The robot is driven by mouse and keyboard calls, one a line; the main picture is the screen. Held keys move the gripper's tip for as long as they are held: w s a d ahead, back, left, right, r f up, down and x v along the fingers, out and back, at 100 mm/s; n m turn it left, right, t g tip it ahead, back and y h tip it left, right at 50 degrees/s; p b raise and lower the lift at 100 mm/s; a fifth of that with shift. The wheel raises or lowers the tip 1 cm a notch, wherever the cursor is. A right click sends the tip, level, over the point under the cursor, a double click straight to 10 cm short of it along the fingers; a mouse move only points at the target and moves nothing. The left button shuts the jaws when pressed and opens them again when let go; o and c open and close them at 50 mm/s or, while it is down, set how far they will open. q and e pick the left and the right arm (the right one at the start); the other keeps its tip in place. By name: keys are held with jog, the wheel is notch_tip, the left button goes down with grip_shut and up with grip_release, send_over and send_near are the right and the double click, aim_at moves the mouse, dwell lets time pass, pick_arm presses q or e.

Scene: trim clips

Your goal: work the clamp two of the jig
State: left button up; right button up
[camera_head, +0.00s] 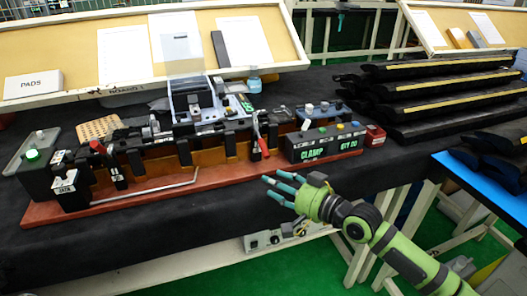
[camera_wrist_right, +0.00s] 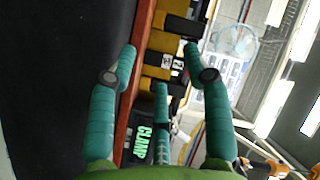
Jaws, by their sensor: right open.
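The jig (camera_head: 150,190) is a long red-brown base with black clamp blocks along it, on the black-covered table. One red-handled clamp (camera_head: 257,135) stands right of its middle, and another red-handled clamp (camera_head: 98,147) is at its left. I cannot read which is clamp two. My right gripper (camera_head: 274,187) is open and empty, in front of the jig's right part and apart from it. In the right wrist view its teal fingers (camera_wrist_right: 161,50) are spread, with the jig's base edge (camera_wrist_right: 138,60) and black blocks beyond them. My left gripper is not in view.
A black box marked CLAMP (camera_head: 325,143) sits at the jig's right end; a small red box (camera_head: 375,136) is beside it. A green-lit box (camera_head: 32,156) is at the left. Stacked dark trim parts (camera_head: 440,90) lie at the right. The table's front strip is clear.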

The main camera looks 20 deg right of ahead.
aim_at(265, 150)
notch_tip(265, 150, up, 5)
jog(key=w+d+m+t, duration=0.2)
jog(key=w+d, duration=0.1)
jog(key=shift+n, duration=0.3)
jog(key=x, duration=0.6)
jog(key=shift+a+f+p, duration=0.25)
jog(key=shift+a+p, duration=0.05)
jog(key=shift+a, duration=0.1)
grip_shut()
